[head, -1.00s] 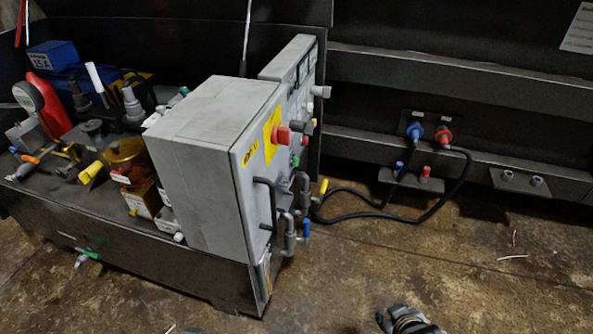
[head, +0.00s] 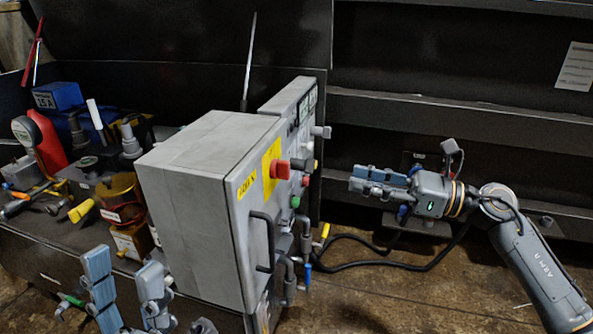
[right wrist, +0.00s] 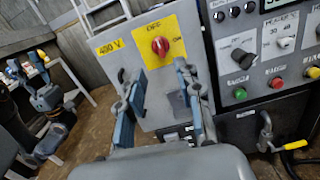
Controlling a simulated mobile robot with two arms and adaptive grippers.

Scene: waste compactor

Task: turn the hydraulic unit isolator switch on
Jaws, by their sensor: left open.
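The isolator switch is a red rotary knob (head: 280,169) on a yellow plate on the front of the grey cabinet (head: 238,200). The right wrist view shows the knob (right wrist: 160,45) face on, with OFF lettered above it and ON to its right. Its handle looks roughly upright. My right gripper (head: 352,182) is open and empty, to the right of the knob and apart from it. In the right wrist view its two fingers (right wrist: 160,75) stand spread below the knob. My left gripper (head: 122,257) is open and empty, left of the cabinet at lower left.
A cabinet handle (head: 265,240) and pipes stand below the knob. A control panel (right wrist: 270,60) with buttons and selectors adjoins the cabinet. Black hoses (head: 375,265) run behind my right arm. Tools and parts crowd the bench at left. Space before the knob is clear.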

